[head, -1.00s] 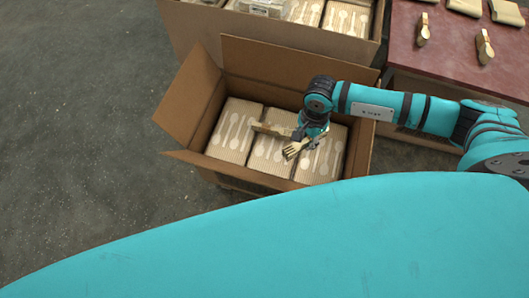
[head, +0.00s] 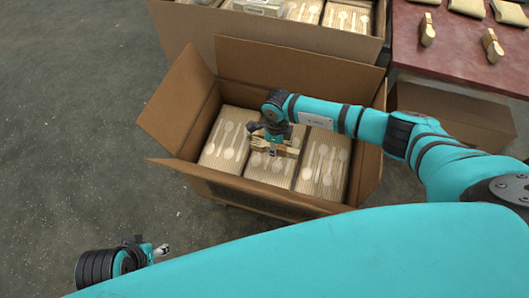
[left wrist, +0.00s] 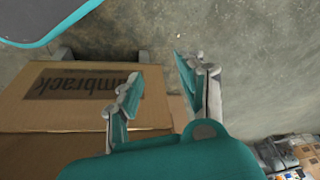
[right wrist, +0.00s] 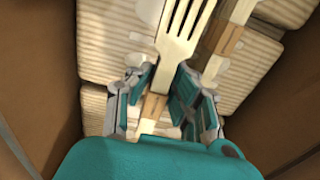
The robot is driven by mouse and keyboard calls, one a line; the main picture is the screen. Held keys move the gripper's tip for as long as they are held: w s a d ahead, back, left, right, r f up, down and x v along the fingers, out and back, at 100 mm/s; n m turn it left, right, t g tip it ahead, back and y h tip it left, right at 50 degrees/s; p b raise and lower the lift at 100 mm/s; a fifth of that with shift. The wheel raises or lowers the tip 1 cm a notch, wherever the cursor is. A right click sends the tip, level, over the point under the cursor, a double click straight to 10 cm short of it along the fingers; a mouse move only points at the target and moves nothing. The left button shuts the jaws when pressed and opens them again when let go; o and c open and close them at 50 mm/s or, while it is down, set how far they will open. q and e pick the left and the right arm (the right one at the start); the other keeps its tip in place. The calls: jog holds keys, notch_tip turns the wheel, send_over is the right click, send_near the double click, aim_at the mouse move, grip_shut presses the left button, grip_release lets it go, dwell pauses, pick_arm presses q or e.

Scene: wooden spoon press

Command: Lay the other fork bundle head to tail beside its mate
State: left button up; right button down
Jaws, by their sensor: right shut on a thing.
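My right gripper (head: 272,140) is inside the open cardboard box (head: 190,130), above the middle stack of paper packs. It is shut on a pale wooden fork bundle (right wrist: 178,40) with a brown band; the tines point up the right wrist view, away from the gripper. The mate bundle (right wrist: 230,38), also brown-banded, lies just right of it at a similar slant. Which end its heads are at is unclear, as is whether the held bundle touches the packs. My left gripper (head: 160,250) is open and empty outside the box; its fingers (left wrist: 157,78) are spread in the left wrist view.
Ribbed packs with printed cutlery (head: 320,170) fill the box in stacks. Its flaps and walls stand around my right arm. Another carton (head: 290,30) of packs is behind. A red table (head: 460,55) at the right holds more bundles (head: 491,45). Floor at the left is clear.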

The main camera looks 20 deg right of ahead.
aim_at(264, 151)
jog(key=a, duration=0.1)
jog(key=w+a, duration=0.1)
jog(key=a, duration=0.1)
jog(key=shift+w+f, duration=0.2)
jog(key=shift+w, duration=0.1)
notch_tip(264, 151, down, 4)
jog(key=shift+r+b, duration=0.2)
jog(key=shift+b, duration=0.7)
pick_arm(q)
jog(key=shift+s+f, duration=0.1)
jog(key=shift+s, duration=0.15)
jog(key=shift+w+t, duration=0.3)
pick_arm(e)
jog(key=c, duration=1.2)
grip_release()
jog(key=shift+c, duration=0.2)
